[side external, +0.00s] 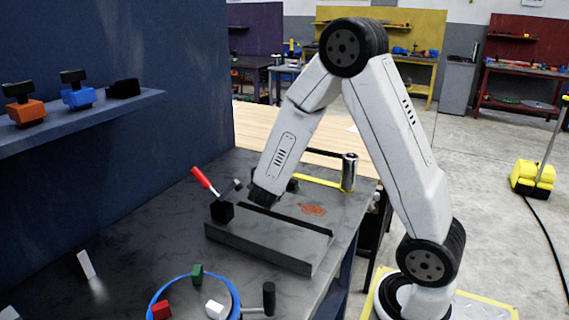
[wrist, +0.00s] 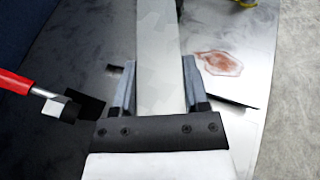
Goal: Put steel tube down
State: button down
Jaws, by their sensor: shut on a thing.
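My gripper (side external: 263,196) is low over the dark workbench, beside the long grey channel-shaped piece. In the wrist view my gripper (wrist: 158,92) is shut on a long pale grey bar, the steel tube (wrist: 158,50). The tube runs straight out between the two fingers to the top edge of that view, so its far end is out of sight. In the side view I cannot make out the tube behind my gripper and arm. I cannot tell whether it touches the bench.
The grey channel piece (side external: 260,247) lies in front of my gripper. A black block (side external: 222,212) and red-handled tool (side external: 201,178) are on its left. A rusty stain (side external: 312,209) and an upright metal cylinder (side external: 349,173) are right. A blue-rimmed disc (side external: 234,290) carries coloured blocks.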

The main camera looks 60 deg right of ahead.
jog(key=w+a+r+n+t+y, duration=0.1)
jog(key=w+a+r+n+t, duration=0.1)
jog(key=w+a+r, duration=0.35)
jog(key=w+a+r+n+t+y, duration=0.1)
jog(key=a+n+t+y, duration=0.4)
jog(key=a, duration=0.9)
jog(key=r+n+y, duration=0.1)
jog(key=n+y, duration=0.1)
jog(key=n, duration=0.1)
jog(key=shift+a+t, duration=0.25)
jog(key=shift+t, duration=0.15)
jog(key=shift+w, duration=0.15)
jog(key=w+d+m+g+h, duration=0.2)
jog(key=d+m+g+h, duration=0.35)
jog(key=d, duration=0.75)
jog(key=w+d+m+g+h, duration=0.2)
jog(key=d+m+g+h, duration=0.4)
jog(key=d, duration=0.8)
jog(key=s+d+f+m+g+y, duration=1.1)
jog(key=s+d+f+m+g, duration=0.3)
jog(key=s+d+m, duration=0.1)
jog(key=shift+s+d+f+m, duration=0.2)
jog(key=shift+s+d+m, duration=0.2)
jog(key=shift+s+m, duration=0.4)
